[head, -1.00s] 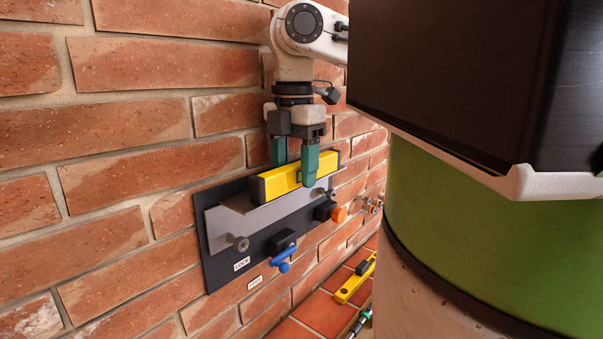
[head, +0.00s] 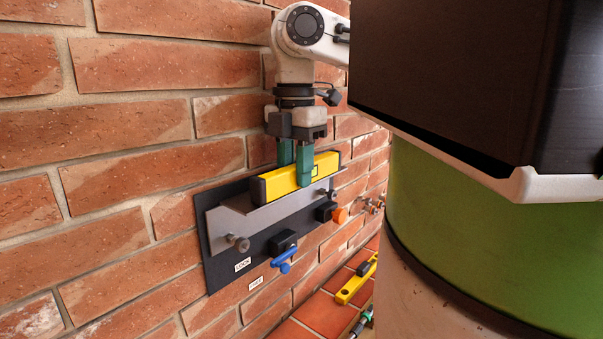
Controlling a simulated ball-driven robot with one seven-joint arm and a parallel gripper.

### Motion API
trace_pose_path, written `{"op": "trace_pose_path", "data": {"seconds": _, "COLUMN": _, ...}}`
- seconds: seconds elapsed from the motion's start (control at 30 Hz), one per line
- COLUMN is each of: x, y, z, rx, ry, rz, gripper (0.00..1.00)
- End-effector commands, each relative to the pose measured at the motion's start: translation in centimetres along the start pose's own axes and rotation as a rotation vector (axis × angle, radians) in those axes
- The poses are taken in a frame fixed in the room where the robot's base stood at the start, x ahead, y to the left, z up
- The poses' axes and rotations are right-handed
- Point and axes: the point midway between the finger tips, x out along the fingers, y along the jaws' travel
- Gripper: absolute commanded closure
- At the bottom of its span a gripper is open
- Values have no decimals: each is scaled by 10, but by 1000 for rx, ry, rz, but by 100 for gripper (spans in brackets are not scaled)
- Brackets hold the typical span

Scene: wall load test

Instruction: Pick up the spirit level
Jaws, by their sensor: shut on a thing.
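The yellow spirit level (head: 276,190) with dark end caps lies along the top of the grey metal bracket on the wall. My gripper (head: 295,170) points straight down over its middle, with one green finger on each side of it. The fingers are shut on the level. The far finger's lower part is hidden behind the level. The level appears to rest on the bracket.
The grey bracket (head: 268,218) sits on a dark wall plate (head: 213,262) with a blue lever (head: 285,260) and an orange knob (head: 340,215) below. The brick wall is close behind my gripper. Another yellow tool (head: 347,290) lies on the red tiled surface.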

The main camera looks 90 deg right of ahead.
Motion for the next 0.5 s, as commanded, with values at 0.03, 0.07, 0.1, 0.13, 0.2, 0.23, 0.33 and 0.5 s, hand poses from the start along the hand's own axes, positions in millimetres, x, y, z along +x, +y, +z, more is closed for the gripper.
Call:
{"op": "trace_pose_path", "data": {"seconds": 0.03, "x": 0, "y": 0, "z": 0, "rx": 0, "ry": 0, "rz": 0, "gripper": 100}}
{"op": "trace_pose_path", "data": {"seconds": 0.07, "x": 0, "y": 0, "z": 0, "rx": 0, "ry": 0, "rz": 0, "gripper": 100}}
{"op": "trace_pose_path", "data": {"seconds": 0.1, "x": -1, "y": 0, "z": 0, "rx": 0, "ry": 0, "rz": 1, "gripper": 100}}
{"op": "trace_pose_path", "data": {"seconds": 0.13, "x": -1, "y": 0, "z": 0, "rx": 0, "ry": 0, "rz": 1, "gripper": 100}}
{"op": "trace_pose_path", "data": {"seconds": 0.2, "x": -3, "y": 0, "z": 0, "rx": 0, "ry": -1, "rz": 1, "gripper": 100}}
{"op": "trace_pose_path", "data": {"seconds": 0.23, "x": -4, "y": 0, "z": 0, "rx": 0, "ry": -1, "rz": 0, "gripper": 100}}
{"op": "trace_pose_path", "data": {"seconds": 0.33, "x": -12, "y": 1, "z": -1, "rx": -1, "ry": 1, "rz": 2, "gripper": 100}}
{"op": "trace_pose_path", "data": {"seconds": 0.5, "x": -38, "y": -5, "z": 2, "rx": 1, "ry": 0, "rz": 3, "gripper": 100}}
